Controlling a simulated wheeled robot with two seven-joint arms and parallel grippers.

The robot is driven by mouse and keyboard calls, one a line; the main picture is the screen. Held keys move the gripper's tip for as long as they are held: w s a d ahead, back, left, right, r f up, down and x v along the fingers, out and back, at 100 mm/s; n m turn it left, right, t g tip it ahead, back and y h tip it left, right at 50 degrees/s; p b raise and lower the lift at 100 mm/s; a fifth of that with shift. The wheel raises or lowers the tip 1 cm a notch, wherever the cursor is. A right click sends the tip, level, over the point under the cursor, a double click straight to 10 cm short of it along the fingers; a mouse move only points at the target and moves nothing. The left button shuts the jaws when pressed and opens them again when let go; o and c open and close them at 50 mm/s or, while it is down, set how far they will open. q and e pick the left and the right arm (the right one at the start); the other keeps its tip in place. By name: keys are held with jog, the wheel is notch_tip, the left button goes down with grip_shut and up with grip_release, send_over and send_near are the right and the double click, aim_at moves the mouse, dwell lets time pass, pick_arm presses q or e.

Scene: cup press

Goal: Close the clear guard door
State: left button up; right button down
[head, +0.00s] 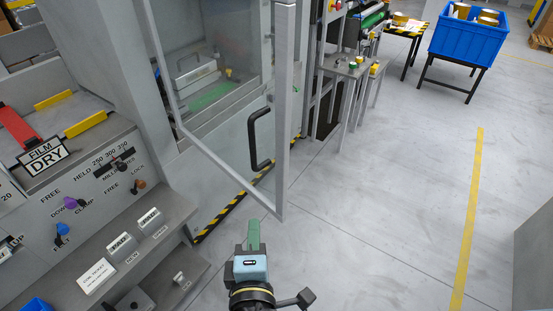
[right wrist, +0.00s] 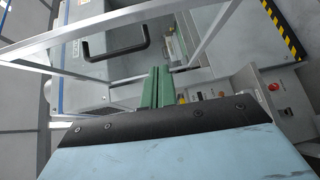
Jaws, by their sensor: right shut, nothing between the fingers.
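The clear guard door (head: 285,110) stands swung open from the press, its grey-framed free edge toward me. Its black handle (head: 258,140) is on the panel near that edge. The door frame (right wrist: 60,38) and handle (right wrist: 115,48) also show in the right wrist view, beyond the fingers. My right gripper (head: 254,225) is shut and empty, near the lower corner of the door in the head view. Its green fingers (right wrist: 157,88) are together, and I cannot tell if they touch the door. My left gripper is not in view.
The press opening (head: 205,85) lies behind the door. A control panel (head: 90,195) with knobs and labelled buttons is at the left. Black-and-yellow tape (head: 225,215) marks the machine's base. A blue crate (head: 468,38) stands at the back right.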

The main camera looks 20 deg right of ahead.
notch_tip(320, 180, up, 5)
jog(key=t+h, duration=0.1)
jog(key=p, duration=0.2)
send_near(277, 154)
jog(key=w+a, duration=0.2)
jog(key=w, duration=0.1)
jog(key=shift+m, duration=0.4)
jog(key=shift+w+d+p, duration=0.4)
jog(key=shift+w+d, duration=0.25)
jog(key=shift+d, duration=0.25)
jog(key=shift+w+d+p, duration=0.4)
jog(key=shift+w+d, duration=0.2)
jog(key=shift+d, duration=0.3)
jog(key=shift+d, duration=0.1)
